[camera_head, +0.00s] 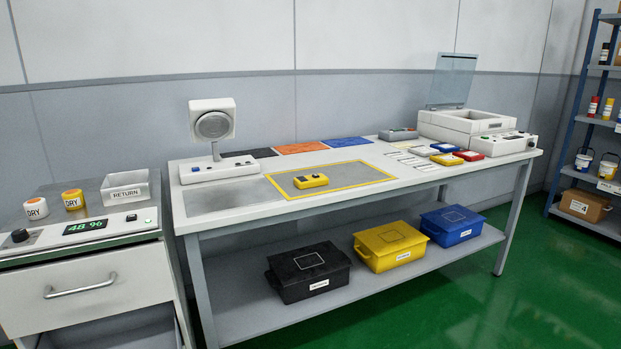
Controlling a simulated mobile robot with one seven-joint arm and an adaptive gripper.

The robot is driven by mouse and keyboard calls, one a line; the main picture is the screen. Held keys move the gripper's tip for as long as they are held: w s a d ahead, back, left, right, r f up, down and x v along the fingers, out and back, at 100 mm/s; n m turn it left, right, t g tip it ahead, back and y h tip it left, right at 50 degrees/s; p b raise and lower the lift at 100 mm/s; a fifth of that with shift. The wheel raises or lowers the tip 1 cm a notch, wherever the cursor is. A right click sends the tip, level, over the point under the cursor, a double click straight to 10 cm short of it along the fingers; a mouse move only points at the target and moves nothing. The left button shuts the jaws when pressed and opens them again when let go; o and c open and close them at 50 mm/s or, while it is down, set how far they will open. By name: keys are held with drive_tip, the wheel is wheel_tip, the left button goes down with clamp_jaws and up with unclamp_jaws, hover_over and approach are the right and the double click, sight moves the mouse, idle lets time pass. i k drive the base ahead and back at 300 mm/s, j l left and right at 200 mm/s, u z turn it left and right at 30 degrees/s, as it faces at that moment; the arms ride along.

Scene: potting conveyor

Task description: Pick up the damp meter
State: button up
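A small yellow handheld device (311,181) with dark parts on its top lies on the workbench. I take it for the damp meter, though no readable label confirms this. My gripper is not in view.
The white workbench (232,221) holds a lamp-like head on a base (212,124) at left and a machine with a raised clear lid (465,122) at right. Small coloured boxes (446,159) lie nearby. A drawer cabinet (82,285) stands left. Green floor (500,315) in front is clear.

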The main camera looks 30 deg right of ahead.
sight(301, 182)
drive_tip(key=i+l+u, duration=0.15)
drive_tip(key=l+u, duration=0.15)
drive_tip(key=l, duration=0.9)
drive_tip(key=l+u, duration=0.3)
drive_tip(key=l, duration=0.95)
drive_tip(key=k+l+u, duration=0.1)
drive_tip(key=l+u, duration=0.2)
drive_tip(key=l, duration=0.9)
drive_tip(key=l+u, duration=0.1)
drive_tip(key=l, duration=0.5)
drive_tip(key=k+l, duration=0.15)
drive_tip(key=l, duration=0.45)
drive_tip(key=l+u, duration=0.15)
drive_tip(key=l, duration=0.45)
drive_tip(key=k, duration=0.05)
